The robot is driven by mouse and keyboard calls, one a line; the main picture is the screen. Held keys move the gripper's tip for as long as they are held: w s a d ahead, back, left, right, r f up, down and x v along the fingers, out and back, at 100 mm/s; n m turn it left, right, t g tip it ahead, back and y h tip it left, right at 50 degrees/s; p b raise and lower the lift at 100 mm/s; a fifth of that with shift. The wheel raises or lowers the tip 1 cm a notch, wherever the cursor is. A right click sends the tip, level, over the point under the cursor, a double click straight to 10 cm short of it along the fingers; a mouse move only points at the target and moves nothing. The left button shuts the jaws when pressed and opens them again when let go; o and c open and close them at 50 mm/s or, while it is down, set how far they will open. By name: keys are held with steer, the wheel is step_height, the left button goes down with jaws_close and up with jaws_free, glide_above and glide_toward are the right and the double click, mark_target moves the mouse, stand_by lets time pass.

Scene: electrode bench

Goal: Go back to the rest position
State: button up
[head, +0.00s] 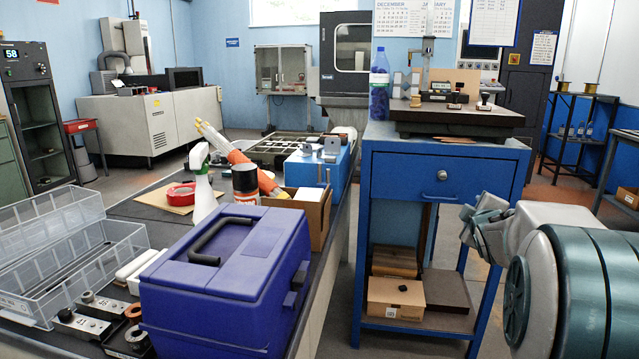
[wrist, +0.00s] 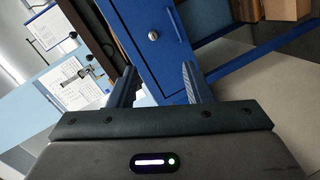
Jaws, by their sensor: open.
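My gripper (wrist: 158,88) is open in the wrist view, its two dark fingers apart with nothing between them. In the head view my arm comes in from the right edge, in front of the blue cabinet (head: 440,172). The fingertips cannot be made out clearly there. I see no object held.
A bench on the left bears a blue toolbox (head: 235,280), a clear plastic bin (head: 55,235), a spray bottle (head: 201,185) and a cardboard box (head: 312,215). A blue bottle (head: 379,85) and a dark surface plate (head: 445,122) stand on the cabinet. Floor shows right of the cabinet.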

steer(key=s+a+r+m+g+y+p, duration=0.1)
steer(key=s+a+r+m+g+p, duration=0.2)
steer(key=s+a+p, duration=0.3)
steer(key=s+a+r+m+g+y+p, duration=0.1)
steer(key=s+a+r+m+g+p, duration=0.3)
steer(key=s+a+p, duration=0.3)
steer(key=s+a+r+m+g+y+p, duration=0.2)
steer(key=s+a+r+m+g+p, duration=0.2)
steer(key=s+p, duration=0.9)
steer(key=s+a+r+g, duration=0.1)
steer(key=s+a, duration=0.2)
steer(key=s, duration=0.5)
steer(key=shift+r+p, duration=0.3)
steer(key=shift+p, duration=0.1)
steer(key=shift+c, duration=0.4)
